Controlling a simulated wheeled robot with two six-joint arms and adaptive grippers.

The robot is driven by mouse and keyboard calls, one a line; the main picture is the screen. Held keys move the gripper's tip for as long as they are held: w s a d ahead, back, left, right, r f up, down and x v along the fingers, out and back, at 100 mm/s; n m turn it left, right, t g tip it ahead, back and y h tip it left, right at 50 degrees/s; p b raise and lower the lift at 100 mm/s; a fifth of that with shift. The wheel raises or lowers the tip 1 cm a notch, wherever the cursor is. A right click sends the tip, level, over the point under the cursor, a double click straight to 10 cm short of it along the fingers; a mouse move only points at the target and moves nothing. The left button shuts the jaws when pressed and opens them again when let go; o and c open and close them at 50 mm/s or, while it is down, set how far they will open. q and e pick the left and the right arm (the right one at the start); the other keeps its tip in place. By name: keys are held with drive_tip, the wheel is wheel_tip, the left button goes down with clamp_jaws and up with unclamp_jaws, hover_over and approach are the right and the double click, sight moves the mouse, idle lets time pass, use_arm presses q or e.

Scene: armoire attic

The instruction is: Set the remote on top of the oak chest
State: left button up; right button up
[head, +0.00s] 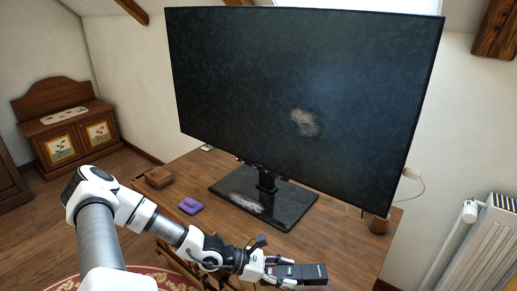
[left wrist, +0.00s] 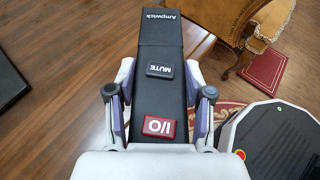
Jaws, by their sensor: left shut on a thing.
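The remote is a long black bar marked Ampwick, with a dark MUTE button and a red I/O button. My left gripper (head: 282,271) is shut on the remote (head: 309,273), near the desk's front edge in the head view. In the left wrist view the fingers (left wrist: 160,72) clasp both long sides of the remote (left wrist: 160,38). Floor shows around the remote there, so it is held in the air. A brown wooden chest (head: 67,124) with a raised back and painted flower panels stands far left, well away from the gripper; it looks like the oak chest. My right gripper is out of view.
A wooden desk (head: 345,240) carries a large monitor (head: 300,90), a purple object (head: 190,206), a small wooden box (head: 158,177) and a brown cup (head: 379,224). A runner (head: 64,116) lies on the chest top. A radiator (head: 492,245) stands right. Floor lies open before the chest.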

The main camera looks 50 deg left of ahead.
sight(268, 270)
use_arm(q)
drive_tip(key=shift+s+a+f+p, duration=0.2)
drive_tip(key=shift+s+a+p, duration=0.35)
drive_tip(key=shift+p, duration=0.2)
drive_tip(key=shift+s+a+r+n+y+p, duration=0.1)
drive_tip(key=shift+a+n+y+p, duration=0.1)
drive_tip(key=shift+n+y+p, duration=0.1)
drive_tip(key=shift+s+a+t+p, duration=0.3)
drive_tip(key=shift+s+a+p, duration=0.15)
drive_tip(key=shift+s+a, duration=0.1)
drive_tip(key=shift+s, duration=0.15)
drive_tip(key=shift+f, duration=0.35)
drive_tip(key=shift+s+a+r+n+p, duration=0.2)
drive_tip(key=shift+s+a+n+p, duration=0.1)
drive_tip(key=shift+a+p, duration=0.1)
drive_tip(key=shift+s+a+p, duration=0.2)
drive_tip(key=shift+s+p, duration=0.25)
drive_tip(key=shift+p, duration=0.05)
drive_tip(key=shift+s+a+f+y, duration=0.15)
drive_tip(key=shift+s+a+y, duration=0.15)
drive_tip(key=shift+s, duration=0.05)
